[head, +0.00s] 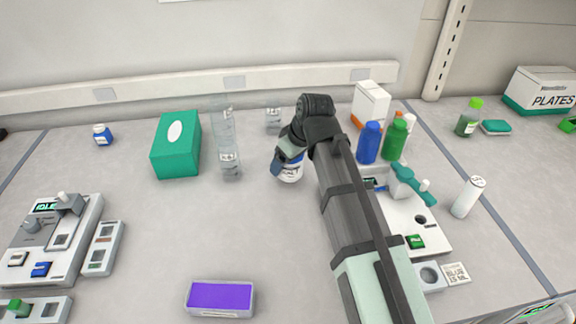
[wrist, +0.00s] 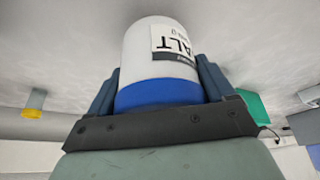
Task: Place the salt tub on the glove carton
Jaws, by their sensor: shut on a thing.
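The salt tub (head: 291,174) is white with a blue end, partly hidden by my gripper (head: 283,163) in the head view. In the wrist view the salt tub (wrist: 155,55) sits between the two fingers, with part of its "SALT" label showing. My gripper is shut on it. I cannot tell whether the tub touches the bench. The glove carton, a green box (head: 177,155) with a white oval on top, stands to the left of my gripper. A green corner of it seems to show in the wrist view (wrist: 250,106).
A tall clear stacked column (head: 229,150) stands between the carton and the tub. A clear vessel (head: 273,122) stands behind the tub. Blue (head: 369,143) and green (head: 396,140) bottles stand to the right. A purple-topped box (head: 220,298) lies in front; the bench between is clear.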

